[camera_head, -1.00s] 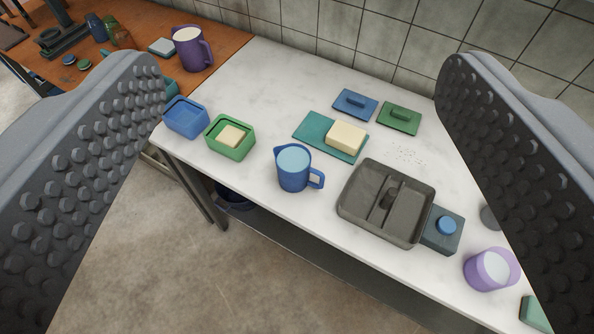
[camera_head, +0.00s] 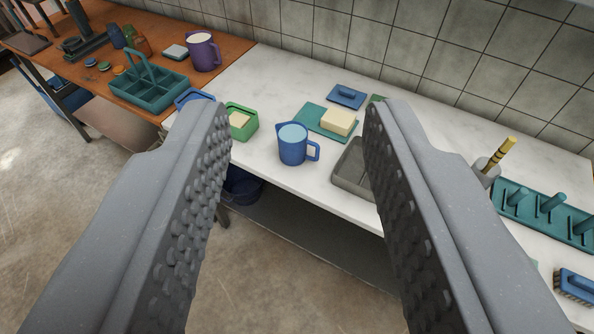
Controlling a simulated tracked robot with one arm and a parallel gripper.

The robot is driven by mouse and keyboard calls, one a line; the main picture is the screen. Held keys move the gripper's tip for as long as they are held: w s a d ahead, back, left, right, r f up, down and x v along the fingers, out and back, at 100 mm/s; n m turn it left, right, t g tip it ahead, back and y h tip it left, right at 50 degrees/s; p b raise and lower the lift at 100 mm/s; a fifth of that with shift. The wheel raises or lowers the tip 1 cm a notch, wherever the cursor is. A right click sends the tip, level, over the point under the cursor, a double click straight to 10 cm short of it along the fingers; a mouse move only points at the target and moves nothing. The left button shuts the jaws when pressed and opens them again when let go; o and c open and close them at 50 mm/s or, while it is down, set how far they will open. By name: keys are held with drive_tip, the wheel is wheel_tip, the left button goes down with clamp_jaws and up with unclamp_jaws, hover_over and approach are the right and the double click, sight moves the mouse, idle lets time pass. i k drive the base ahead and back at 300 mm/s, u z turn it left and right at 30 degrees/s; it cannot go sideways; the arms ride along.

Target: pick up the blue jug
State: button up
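The blue jug (camera_head: 291,146) stands upright near the front edge of the white table, with light blue contents at its top and its handle to the right. My gripper (camera_head: 298,112) is open. Its two studded grey fingers are parted, and the jug shows in the gap between them, farther off and untouched. Nothing is held.
Left of the jug is a green box (camera_head: 241,121) with a pale block. Behind it a teal board (camera_head: 311,121) bears a tofu-like block (camera_head: 339,121). Right is a grey tray (camera_head: 350,174), partly hidden by my finger.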

sight(292, 136)
drive_tip(key=u, duration=0.45)
drive_tip(key=i, duration=1.2)
drive_tip(key=z, duration=0.3)
